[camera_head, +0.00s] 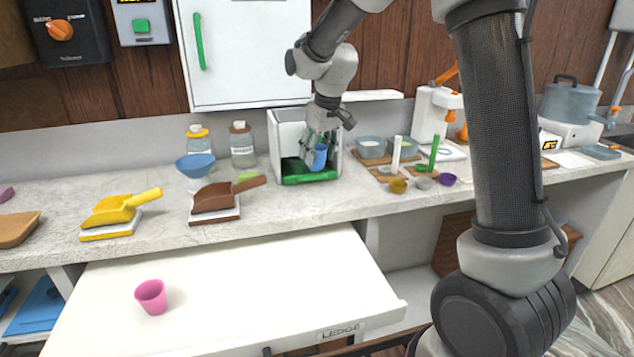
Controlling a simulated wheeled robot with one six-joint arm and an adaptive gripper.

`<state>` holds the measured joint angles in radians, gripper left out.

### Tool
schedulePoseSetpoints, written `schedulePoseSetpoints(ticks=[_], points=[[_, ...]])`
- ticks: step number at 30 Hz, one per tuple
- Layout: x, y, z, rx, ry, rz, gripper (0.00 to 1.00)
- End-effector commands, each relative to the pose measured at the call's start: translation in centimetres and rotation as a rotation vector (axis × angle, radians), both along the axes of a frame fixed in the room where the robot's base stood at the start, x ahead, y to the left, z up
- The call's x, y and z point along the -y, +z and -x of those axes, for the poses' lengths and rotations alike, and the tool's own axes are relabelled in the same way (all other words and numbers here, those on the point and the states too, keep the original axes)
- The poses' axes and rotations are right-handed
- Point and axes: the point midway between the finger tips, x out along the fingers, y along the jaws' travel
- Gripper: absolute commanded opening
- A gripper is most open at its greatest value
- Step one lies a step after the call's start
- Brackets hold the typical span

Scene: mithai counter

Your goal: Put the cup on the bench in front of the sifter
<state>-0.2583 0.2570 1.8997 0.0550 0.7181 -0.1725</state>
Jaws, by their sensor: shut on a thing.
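My gripper (319,143) is shut on a small blue cup (319,158). It holds the cup at the open front of a white box-shaped unit with a green tray (309,179) at its base. Whether the cup touches the tray is too small to tell. A pink cup (151,297) stands upright on the white ledge (240,284) below the bench (150,178). I cannot tell for certain which thing is the sifter; the white unit (287,135) and a blue bowl-shaped piece (195,164) by the jars are both in view.
A brown scoop (225,196) and a yellow scoop (118,208) rest on white blocks at the left of the bench. Bowls (371,147) and small measuring cups (398,186) stand right of the unit. The bench front between the brown scoop and the measuring cups looks clear.

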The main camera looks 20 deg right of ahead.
Motion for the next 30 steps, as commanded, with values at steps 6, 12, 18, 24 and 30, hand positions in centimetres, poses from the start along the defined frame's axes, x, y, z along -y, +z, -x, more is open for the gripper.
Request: schedulePoseSetpoints(ticks=[6,12,18,24,30], points=[[0.0,-3.9,0.0,0.000,-0.001,0.000,0.27],[0.0,-6.1,0.1,-0.003,-0.001,0.001,0.27],[0.0,-8.8,0.0,-0.001,-0.001,0.000,0.27],[0.0,-8.9,0.0,0.002,-0.001,-0.001,0.27],[0.0,-9.1,0.0,0.001,-0.001,-0.001,0.55]])
